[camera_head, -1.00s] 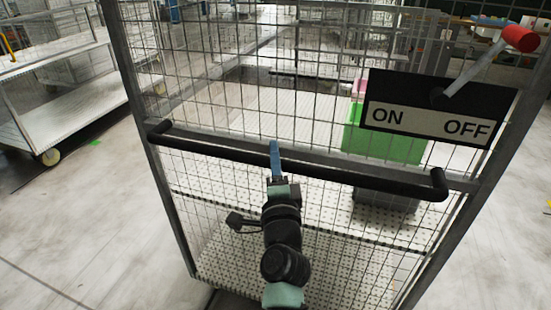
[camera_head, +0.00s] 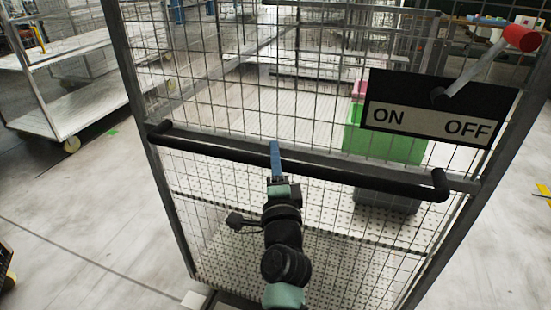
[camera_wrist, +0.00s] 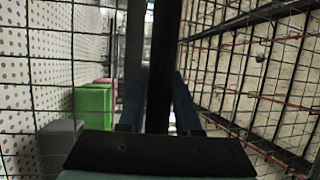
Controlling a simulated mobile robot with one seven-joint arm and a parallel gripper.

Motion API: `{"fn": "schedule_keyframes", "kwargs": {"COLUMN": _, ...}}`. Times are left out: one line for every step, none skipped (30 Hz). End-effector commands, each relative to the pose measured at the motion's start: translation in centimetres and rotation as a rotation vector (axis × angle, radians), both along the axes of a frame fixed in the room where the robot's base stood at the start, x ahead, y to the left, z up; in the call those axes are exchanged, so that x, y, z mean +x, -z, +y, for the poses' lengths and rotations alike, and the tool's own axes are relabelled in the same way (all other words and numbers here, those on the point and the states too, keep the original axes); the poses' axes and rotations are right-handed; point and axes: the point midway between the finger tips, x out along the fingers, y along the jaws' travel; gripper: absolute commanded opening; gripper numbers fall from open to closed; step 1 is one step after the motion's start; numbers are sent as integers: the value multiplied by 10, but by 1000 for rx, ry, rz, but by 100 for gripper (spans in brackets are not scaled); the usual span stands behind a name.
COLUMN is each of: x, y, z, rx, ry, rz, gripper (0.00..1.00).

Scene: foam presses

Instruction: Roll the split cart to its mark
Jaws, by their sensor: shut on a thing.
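The split cart is a tall mesh-sided cart with a grey frame (camera_head: 128,75) and a perforated white deck, right in front of me. Its black handle bar (camera_head: 340,178) runs across the near side. My gripper (camera_head: 275,158) is shut on this bar, left of its middle, with blue fingers. In the wrist view the bar (camera_wrist: 163,70) passes between the fingers (camera_wrist: 160,105). A small green patch (camera_head: 112,132) lies on the floor at left and a yellow marking (camera_head: 543,192) at the right edge. I cannot tell which is the mark.
An ON/OFF panel (camera_head: 430,118) with a red-knobbed lever (camera_head: 522,38) is in front at right. Green boxes (camera_head: 385,145) show through the mesh. Another wheeled cart (camera_head: 70,110) stands at left. A dark and yellow object (camera_head: 5,268) shows at lower left. Floor at left is mostly clear.

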Motion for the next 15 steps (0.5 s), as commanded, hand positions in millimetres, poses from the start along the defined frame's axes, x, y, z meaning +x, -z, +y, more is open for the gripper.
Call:
{"fn": "schedule_keyframes", "kwargs": {"x": 0, "y": -10, "z": 8, "rx": -1, "ry": -13, "rz": -17, "gripper": 0}}
{"fn": "schedule_keyframes", "kwargs": {"x": 0, "y": -10, "z": 8, "rx": 0, "ry": -13, "rz": -17, "gripper": 0}}
{"fn": "schedule_keyframes", "kwargs": {"x": 0, "y": -10, "z": 8, "rx": 0, "ry": -13, "rz": -17, "gripper": 0}}
{"fn": "schedule_keyframes", "kwargs": {"x": 0, "y": -10, "z": 8, "rx": 0, "ry": -13, "rz": -17, "gripper": 0}}
{"fn": "schedule_keyframes", "kwargs": {"x": 0, "y": -11, "z": 8, "rx": 0, "ry": -13, "rz": -17, "gripper": 0}}
{"fn": "schedule_keyframes", "kwargs": {"x": 0, "y": -11, "z": 8, "rx": 0, "ry": -12, "rz": -17, "gripper": 0}}
{"fn": "schedule_keyframes", "kwargs": {"x": 0, "y": -11, "z": 8, "rx": 0, "ry": -12, "rz": -18, "gripper": 0}}
{"fn": "schedule_keyframes", "kwargs": {"x": 0, "y": -11, "z": 8, "rx": 0, "ry": -12, "rz": -18, "gripper": 0}}
{"fn": "schedule_keyframes", "kwargs": {"x": 0, "y": -11, "z": 8, "rx": 0, "ry": -12, "rz": -18, "gripper": 0}}
{"fn": "schedule_keyframes", "kwargs": {"x": 0, "y": -11, "z": 8, "rx": 0, "ry": -12, "rz": -18, "gripper": 0}}
{"fn": "schedule_keyframes", "kwargs": {"x": 0, "y": -11, "z": 8, "rx": 0, "ry": -12, "rz": -18, "gripper": 0}}
{"fn": "schedule_keyframes", "kwargs": {"x": 0, "y": -11, "z": 8, "rx": 0, "ry": -12, "rz": -18, "gripper": 0}}
{"fn": "schedule_keyframes", "kwargs": {"x": 0, "y": -11, "z": 8, "rx": 1, "ry": -13, "rz": -18, "gripper": 0}}
{"fn": "schedule_keyframes", "kwargs": {"x": 0, "y": -11, "z": 8, "rx": 1, "ry": -13, "rz": -18, "gripper": 0}}
{"fn": "schedule_keyframes", "kwargs": {"x": 0, "y": -11, "z": 8, "rx": 1, "ry": -13, "rz": -18, "gripper": 34}}
